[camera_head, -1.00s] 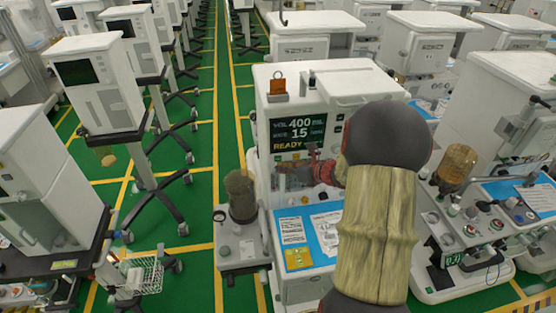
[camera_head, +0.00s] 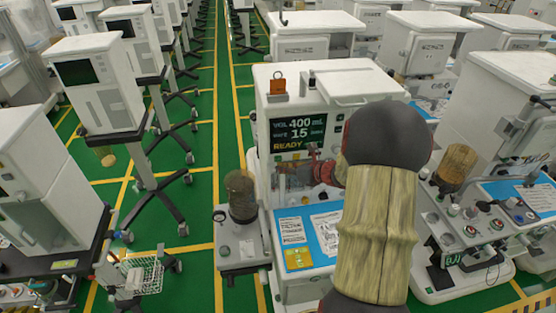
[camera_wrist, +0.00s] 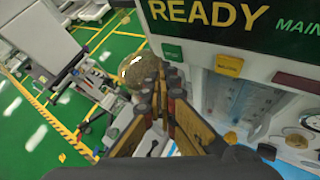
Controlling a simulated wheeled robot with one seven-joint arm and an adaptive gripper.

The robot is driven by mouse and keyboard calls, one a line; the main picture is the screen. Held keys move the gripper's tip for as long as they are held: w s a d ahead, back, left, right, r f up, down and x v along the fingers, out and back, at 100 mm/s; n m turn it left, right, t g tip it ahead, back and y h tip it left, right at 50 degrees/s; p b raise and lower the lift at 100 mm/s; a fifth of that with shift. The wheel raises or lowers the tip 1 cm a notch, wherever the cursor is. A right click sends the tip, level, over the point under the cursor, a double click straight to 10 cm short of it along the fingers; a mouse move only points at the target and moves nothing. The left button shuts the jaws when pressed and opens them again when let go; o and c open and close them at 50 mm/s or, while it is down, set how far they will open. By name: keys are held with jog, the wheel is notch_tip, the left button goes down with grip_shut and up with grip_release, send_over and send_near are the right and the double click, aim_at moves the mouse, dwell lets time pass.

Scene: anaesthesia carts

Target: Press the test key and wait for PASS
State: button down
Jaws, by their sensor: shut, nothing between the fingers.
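The cart's dark screen (camera_head: 297,132) reads VOL 400, a second line with 15, and READY in yellow. READY also shows large in the wrist view (camera_wrist: 210,14). Below the screen, the wrist view shows a green key (camera_wrist: 172,52), a yellow key (camera_wrist: 229,66) and a dark red key (camera_wrist: 298,82). Their small labels are too blurred to read, so I cannot tell which is the test key. My gripper (camera_wrist: 168,80) is shut and empty, its tips just below the green key; contact cannot be made out. In the head view my arm partly hides the panel and gripper (camera_head: 312,158).
A brown canister (camera_head: 240,195) stands on the cart's left side arm. A blue work surface with papers (camera_head: 325,232) lies below the panel. Another cart (camera_head: 510,120) stands close on the right.

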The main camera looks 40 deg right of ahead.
jog(key=shift+w+d, duration=0.1)
jog(key=shift+w+d, duration=0.15)
jog(key=shift+w, duration=0.1)
jog(key=shift+w+d, duration=0.2)
jog(key=shift+w, duration=0.2)
dwell(1.0)
jog(key=shift+s, duration=0.1)
jog(key=shift+s+a, duration=0.45)
jog(key=shift+s, duration=0.2)
jog(key=s+a, duration=0.1)
jog(key=s, duration=0.2)
jog(key=s+a, duration=0.1)
jog(key=shift+s+a, duration=0.15)
jog(key=shift+a, duration=0.15)
dwell(1.0)
